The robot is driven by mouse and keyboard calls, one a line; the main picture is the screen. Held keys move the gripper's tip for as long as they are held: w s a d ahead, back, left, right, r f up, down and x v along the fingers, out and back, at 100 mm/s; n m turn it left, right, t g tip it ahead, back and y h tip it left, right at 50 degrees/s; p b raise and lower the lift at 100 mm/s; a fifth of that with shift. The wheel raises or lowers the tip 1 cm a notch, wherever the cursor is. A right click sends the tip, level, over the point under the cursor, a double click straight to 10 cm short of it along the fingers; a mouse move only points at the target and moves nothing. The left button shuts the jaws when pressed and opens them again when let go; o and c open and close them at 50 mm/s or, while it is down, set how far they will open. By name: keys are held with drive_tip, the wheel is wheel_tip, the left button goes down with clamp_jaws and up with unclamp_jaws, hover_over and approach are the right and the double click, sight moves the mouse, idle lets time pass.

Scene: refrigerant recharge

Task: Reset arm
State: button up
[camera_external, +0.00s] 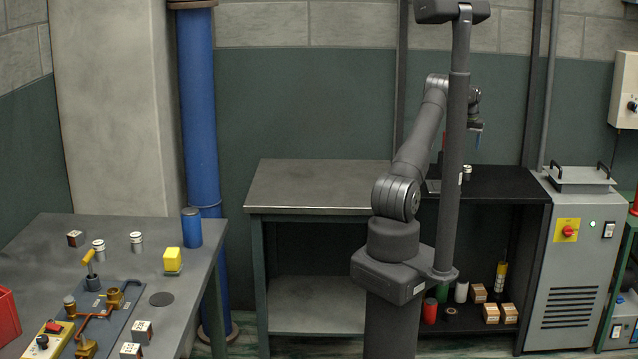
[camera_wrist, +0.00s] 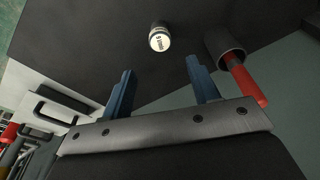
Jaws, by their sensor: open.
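My arm stands in the middle of the external view, reaching up and back over the dark bench. My gripper (camera_wrist: 162,90) has two blue fingers set wide apart in the wrist view, with nothing between them. In the external view only a bit of the gripper (camera_external: 478,140) shows beside a grey post. A small white labelled canister (camera_wrist: 159,37) stands on the dark bench top beyond the fingers; it also shows in the external view (camera_external: 467,173). A red-handled item (camera_wrist: 244,80) sits in a dark round holder (camera_wrist: 224,45) near the right finger.
The left table (camera_external: 60,235) holds a brass valve assembly (camera_external: 100,315), a yellow block (camera_external: 172,260), a blue cylinder (camera_external: 191,227) and several small canisters and boxes. The middle bench top (camera_external: 310,185) is clear. A grey machine (camera_external: 575,265) stands right of the dark bench.

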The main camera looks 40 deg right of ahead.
drive_tip(key=f, duration=0.4)
drive_tip(key=d+f, duration=0.1)
drive_tip(key=f, duration=0.8)
drive_tip(key=shift+w+d, duration=0.3)
drive_tip(key=shift+w, duration=0.05)
drive_tip(key=r, duration=0.5)
drive_tip(key=shift+s+r, duration=0.15)
drive_tip(key=shift+s, duration=0.2)
drive_tip(key=s+a+r, duration=0.2)
drive_tip(key=s+r, duration=0.4)
drive_tip(key=s, duration=0.4)
drive_tip(key=n, duration=0.3)
approach(467, 167)
drive_tip(key=w+a, duration=0.5)
drive_tip(key=w+a+r+n, duration=0.1)
drive_tip(key=w+a+n, duration=0.1)
drive_tip(key=w+a, duration=0.35)
drive_tip(key=w+a+n, duration=0.2)
drive_tip(key=w+a, duration=0.1)
drive_tip(key=w, duration=0.5)
drive_tip(key=w+a+n, duration=0.3)
drive_tip(key=w+a, duration=0.7)
drive_tip(key=a, duration=0.2)
drive_tip(key=w+a+r+n+t+y, duration=0.1)
drive_tip(key=w+a+n, duration=0.2)
drive_tip(key=w+a, duration=0.7)
drive_tip(key=shift+a+r+y, duration=0.15)
drive_tip(key=shift+a+y, duration=0.15)
drive_tip(key=shift+a, duration=1)
